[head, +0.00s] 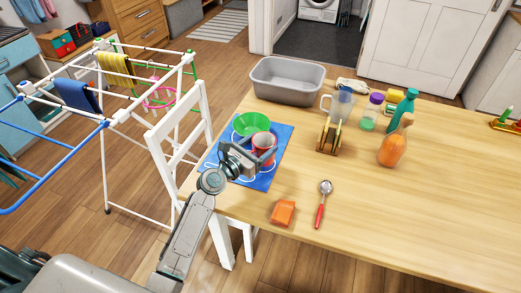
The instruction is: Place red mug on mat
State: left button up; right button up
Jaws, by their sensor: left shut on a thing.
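The red mug (264,143) is at the blue mat on the left end of the wooden table. My left gripper (258,158) is shut on the red mug, reaching in from the lower left and covering part of it. The blue mat (279,148) lies flat on the table, partly hidden by my gripper. I cannot tell whether the mug's base touches the mat. My right gripper is not in view.
A grey basin (287,82) stands behind the mat. A wooden stand (329,136), a clear jug (342,105), bottles (395,142) and a green spray bottle (404,106) are to the right. An orange block (283,213) and a red-handled spoon (322,204) lie in front.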

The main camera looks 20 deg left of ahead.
pick_arm(q)
jog(key=shift+w+a, duration=0.25)
jog(key=shift+w, duration=0.4)
jog(key=f, duration=0.1)
jog(key=f+b, duration=0.1)
jog(key=shift+w+f, duration=0.2)
jog(key=shift+f, duration=0.7)
jog(key=o, duration=1.1)
jog(key=shift+o, duration=0.2)
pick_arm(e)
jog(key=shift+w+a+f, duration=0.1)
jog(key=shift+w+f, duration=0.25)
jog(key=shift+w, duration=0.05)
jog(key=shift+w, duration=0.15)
